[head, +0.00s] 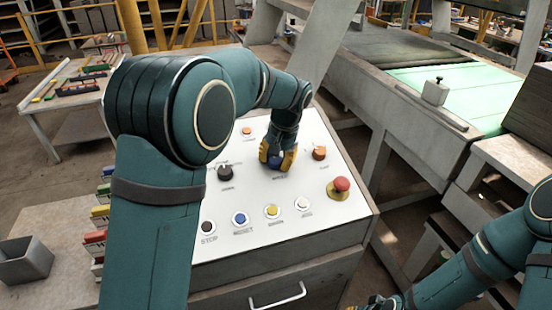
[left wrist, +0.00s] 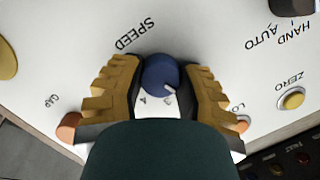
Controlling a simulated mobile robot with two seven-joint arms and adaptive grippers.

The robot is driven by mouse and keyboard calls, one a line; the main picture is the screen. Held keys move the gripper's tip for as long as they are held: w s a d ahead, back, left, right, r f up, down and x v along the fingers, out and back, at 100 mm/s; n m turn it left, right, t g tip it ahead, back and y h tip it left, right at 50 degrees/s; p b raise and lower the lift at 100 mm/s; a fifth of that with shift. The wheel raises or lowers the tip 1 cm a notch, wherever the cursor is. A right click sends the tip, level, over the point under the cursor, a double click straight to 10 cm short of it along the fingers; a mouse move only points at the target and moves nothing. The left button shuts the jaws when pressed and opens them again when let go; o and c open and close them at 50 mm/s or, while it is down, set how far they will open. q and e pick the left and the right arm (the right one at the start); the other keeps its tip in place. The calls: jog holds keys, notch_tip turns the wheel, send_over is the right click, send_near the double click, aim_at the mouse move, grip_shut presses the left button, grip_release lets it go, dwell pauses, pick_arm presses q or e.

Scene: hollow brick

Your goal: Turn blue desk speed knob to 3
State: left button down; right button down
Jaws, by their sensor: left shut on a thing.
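The blue speed knob (left wrist: 160,72) sits on the white desk panel under the printed word SPEED, which appears upside down in the left wrist view. My left gripper (head: 279,158) is shut on the knob, with one yellow finger on each side of it. In the head view the fingers cover most of the blue knob (head: 275,162). A white pointer mark on the knob points to the lower right in the left wrist view. My right gripper (head: 376,302) is only partly in view at the bottom edge, dark and unclear.
Around the knob are a black knob (head: 225,172), an orange knob (head: 320,153), a red mushroom button (head: 341,184) and a front row of push buttons, including a blue one (head: 240,218). A conveyor (head: 440,80) stands to the right. A grey bin (head: 25,262) is at left.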

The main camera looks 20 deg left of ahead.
pick_arm(q)
jog(key=m+p, duration=0.2)
jog(key=m, duration=0.1)
jog(key=shift+r+y, duration=0.1)
jog(key=shift+y, duration=0.2)
jog(key=shift+d+m+t+y+p, duration=0.1)
jog(key=shift+m+t+y+p, duration=0.25)
jog(key=shift+m+p, duration=1.1)
jog(key=shift+m+b, duration=0.5)
jog(key=shift+m, duration=0.25)
jog(key=c, duration=0.5)
grip_release()
jog(key=shift+c, duration=0.2)
jog(key=v, duration=1.1)
jog(key=shift+r, duration=0.35)
jog(key=shift+s+d, duration=0.1)
jog(key=shift+d, duration=0.05)
